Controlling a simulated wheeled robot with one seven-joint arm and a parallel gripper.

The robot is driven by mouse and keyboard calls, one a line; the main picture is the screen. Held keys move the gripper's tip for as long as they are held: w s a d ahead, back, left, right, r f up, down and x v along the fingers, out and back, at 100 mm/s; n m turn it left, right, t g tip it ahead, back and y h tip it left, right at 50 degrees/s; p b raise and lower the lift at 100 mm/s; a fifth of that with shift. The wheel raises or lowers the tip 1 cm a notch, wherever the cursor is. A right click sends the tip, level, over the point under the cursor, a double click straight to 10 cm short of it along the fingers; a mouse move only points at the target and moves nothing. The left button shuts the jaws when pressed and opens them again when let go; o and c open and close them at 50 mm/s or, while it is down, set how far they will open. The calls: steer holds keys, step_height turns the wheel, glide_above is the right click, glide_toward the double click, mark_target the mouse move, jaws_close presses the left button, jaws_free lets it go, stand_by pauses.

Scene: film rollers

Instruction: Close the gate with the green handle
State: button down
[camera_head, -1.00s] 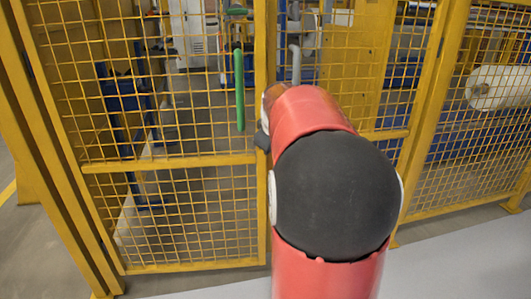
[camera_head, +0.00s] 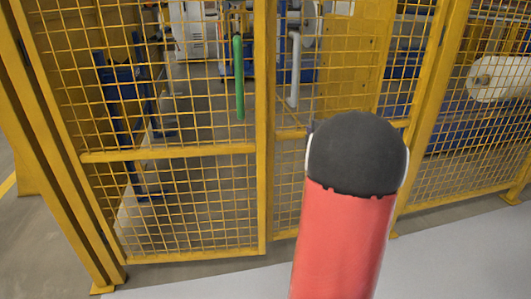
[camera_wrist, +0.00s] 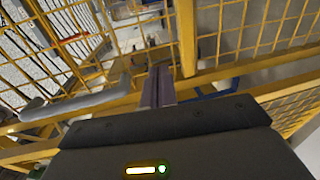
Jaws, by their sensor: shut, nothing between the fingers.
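The green handle (camera_head: 238,77) is a vertical bar on the yellow mesh gate (camera_head: 170,155), left of centre in the head view. The gate's right edge stands close beside the neighbouring yellow post and panel; I cannot tell whether a small gap remains. My gripper (camera_wrist: 158,87) is shut and empty in the wrist view, with its fingers together in front of yellow bars and mesh. In the head view my red and black arm hides most of it. I cannot make out the green handle in the wrist view.
A grey handle (camera_head: 294,70) is on the panel to the right; a grey bar, likely the same one, shows left of my fingers in the wrist view (camera_wrist: 75,104). A white roll (camera_head: 500,82) lies behind mesh at right. Pale floor (camera_head: 460,255) is clear at lower right.

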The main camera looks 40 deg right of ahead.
steer(key=s+a+f+n+t+y, duration=0.1)
steer(key=s+a+f+n+y, duration=0.25)
steer(key=a+y, duration=0.25)
steer(key=s+a+f+n+t+y, duration=0.1)
steer(key=s+a+f+n+y, duration=0.15)
steer(key=a+n+y, duration=0.2)
steer(key=shift+m+y, duration=0.3)
steer(key=shift+y, duration=0.15)
steer(key=x, duration=0.4)
steer(key=d+p+x, duration=0.1)
steer(key=x, duration=0.3)
steer(key=p+x, duration=0.1)
steer(key=x, duration=0.3)
steer(key=shift+w+d, duration=0.15)
steer(key=shift+w, duration=0.25)
steer(key=shift+w+d, duration=0.25)
steer(key=shift+w, duration=0.25)
